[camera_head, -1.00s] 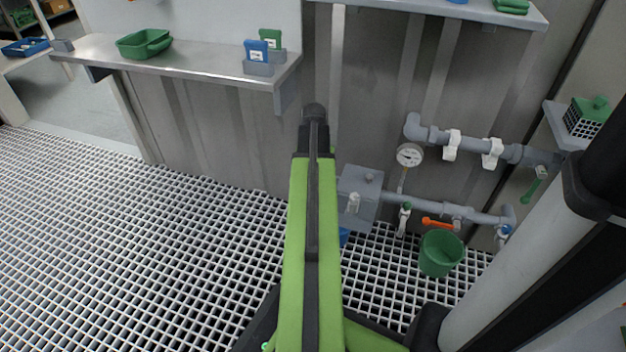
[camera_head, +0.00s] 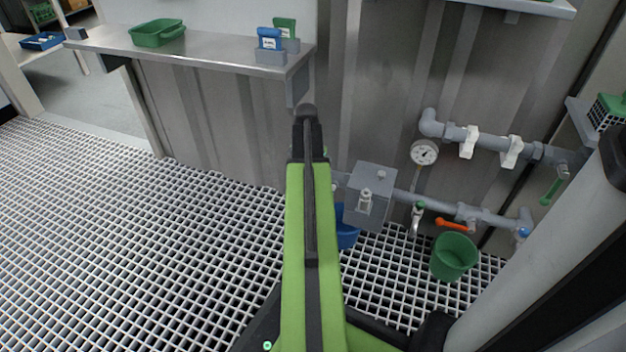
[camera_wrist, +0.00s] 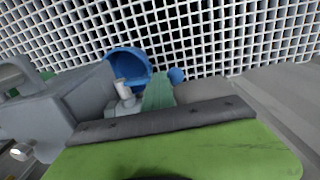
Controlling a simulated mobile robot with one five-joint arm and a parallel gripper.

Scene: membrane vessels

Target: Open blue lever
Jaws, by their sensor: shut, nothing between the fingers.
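No blue lever shows clearly. A small blue part (camera_head: 524,232) sits at the right end of the lower pipe in the head view; I cannot tell whether it is a lever. In the wrist view a small round blue piece (camera_wrist: 176,75) lies beside a green piece (camera_wrist: 158,92), near a white tap-like fitting (camera_wrist: 126,95). An orange lever (camera_head: 452,224) lies along the lower pipe. My green arm fills the middle of the head view and the bottom of the wrist view. My gripper's fingers are not visible in either view.
A grey box (camera_head: 371,191) on the lower pipe stands just right of my arm. A blue bucket (camera_head: 346,235) is partly hidden below it. A green bucket (camera_head: 454,257) hangs or stands under the pipe. A gauge (camera_head: 424,152) is above. Open grating (camera_head: 130,240) lies left.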

